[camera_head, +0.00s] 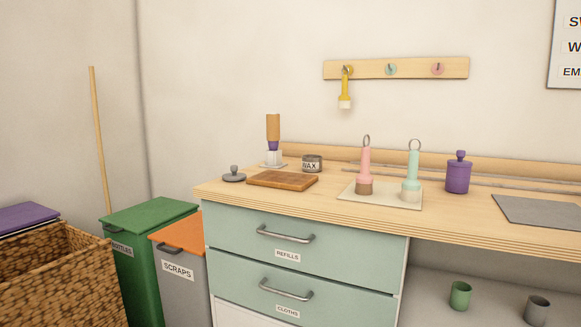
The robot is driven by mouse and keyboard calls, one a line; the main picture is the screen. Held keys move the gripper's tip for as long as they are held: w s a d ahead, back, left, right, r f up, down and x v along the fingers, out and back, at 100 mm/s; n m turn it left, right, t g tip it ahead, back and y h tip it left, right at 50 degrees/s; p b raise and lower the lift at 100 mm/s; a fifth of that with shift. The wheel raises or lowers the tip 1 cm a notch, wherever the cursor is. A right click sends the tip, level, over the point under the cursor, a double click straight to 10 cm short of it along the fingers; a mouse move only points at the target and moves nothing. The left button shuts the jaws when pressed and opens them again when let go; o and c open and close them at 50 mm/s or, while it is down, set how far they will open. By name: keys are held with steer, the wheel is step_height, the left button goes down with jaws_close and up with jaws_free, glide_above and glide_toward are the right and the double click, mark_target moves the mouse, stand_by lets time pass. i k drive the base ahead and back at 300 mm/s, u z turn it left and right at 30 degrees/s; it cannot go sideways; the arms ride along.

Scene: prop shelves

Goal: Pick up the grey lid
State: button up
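The grey lid (234,175) is a flat disc with a small knob on top. It lies knob-up on the wooden counter (330,210) near its left end, just left of a brown wooden board (283,181). Nothing covers it. My gripper is not in view.
Pink (365,172) and mint (411,175) brushes stand on a tray, with a purple jar (458,173) to the right. Green (147,222) and SCRAPS (181,285) bins stand left of the drawers.

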mark_target(235, 176)
steer(key=z, duration=2.9)
steer(key=k, duration=2.7)
steer(key=u, duration=1.85)
steer(key=i, duration=1.65)
steer(key=u, duration=0.05)
